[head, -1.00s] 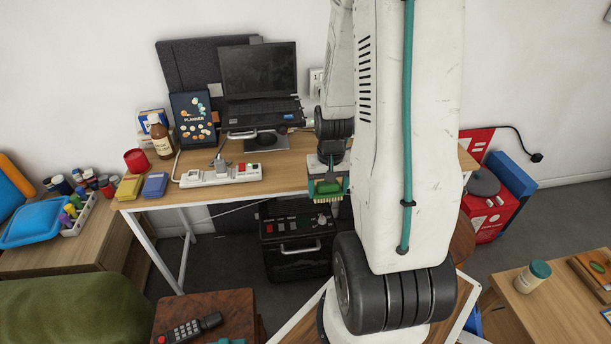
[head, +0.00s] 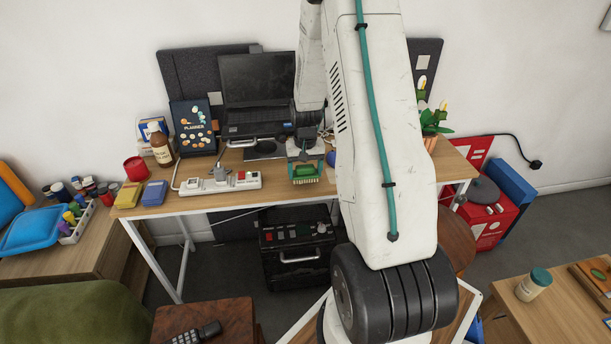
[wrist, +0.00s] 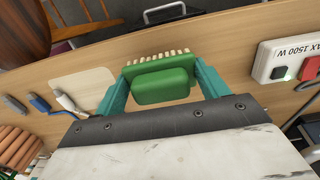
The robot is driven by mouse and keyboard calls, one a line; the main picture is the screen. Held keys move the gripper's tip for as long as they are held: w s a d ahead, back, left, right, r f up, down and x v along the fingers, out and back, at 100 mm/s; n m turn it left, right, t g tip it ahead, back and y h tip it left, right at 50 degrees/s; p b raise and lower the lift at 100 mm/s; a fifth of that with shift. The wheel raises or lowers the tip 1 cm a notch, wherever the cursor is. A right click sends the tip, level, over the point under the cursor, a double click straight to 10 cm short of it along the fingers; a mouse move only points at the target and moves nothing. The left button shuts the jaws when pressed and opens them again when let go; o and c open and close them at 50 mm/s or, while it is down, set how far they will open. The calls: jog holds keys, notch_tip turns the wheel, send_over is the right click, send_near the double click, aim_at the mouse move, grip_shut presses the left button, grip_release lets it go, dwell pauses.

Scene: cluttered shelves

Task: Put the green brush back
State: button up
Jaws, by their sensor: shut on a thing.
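The green brush (head: 305,173), with pale bristles along one edge, is held in my gripper (head: 306,165) over the desk's front part in the head view. In the wrist view the brush (wrist: 163,84) sits between the two teal fingers of my gripper (wrist: 161,80), which are shut on its sides. Its bristles point away from the wrist. I cannot tell exactly how high it hangs above the desk.
The wooden desk (head: 278,183) holds a white power strip (head: 220,184) left of the brush, a laptop (head: 258,88) behind, and yellow and blue boxes at the left. A potted plant (head: 433,121) stands at the right. A black toolbox-like case (head: 298,245) is below the desk.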

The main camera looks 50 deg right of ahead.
jog(key=shift+f, duration=1)
jog(key=o, duration=1)
jog(key=shift+f, duration=0.15)
jog(key=shift+o, duration=0.2)
